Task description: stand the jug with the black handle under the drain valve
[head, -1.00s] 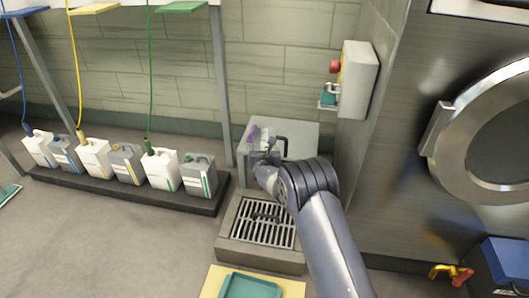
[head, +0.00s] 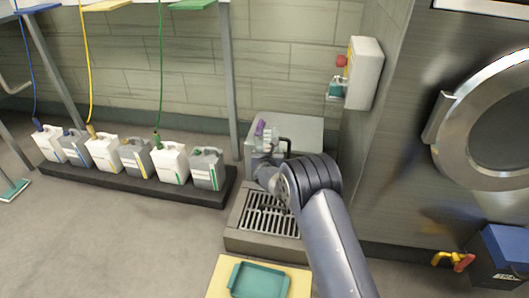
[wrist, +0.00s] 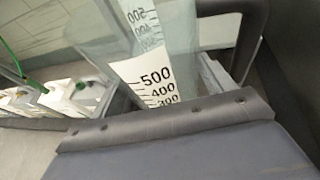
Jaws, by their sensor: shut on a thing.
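The jug with the black handle is clear and has a printed scale (wrist: 155,82). It fills the top middle of the wrist view, with its black handle at the upper right. In the head view its black handle (head: 286,143) shows above my wrist, in front of the grey stand. My gripper (head: 268,160) is shut on the jug; my arm hides most of the grip. The drain valve (head: 454,261), with yellow and red parts, is low on the steel machine at the lower right, well apart from the jug.
A purple-handled item (head: 260,127) is by the grey stand (head: 303,128). A floor grate (head: 270,218) lies below my gripper, and a teal tray (head: 258,281) on a yellow surface is nearer. Several canisters (head: 170,162) line a black plinth. A blue box (head: 500,255) is beside the valve.

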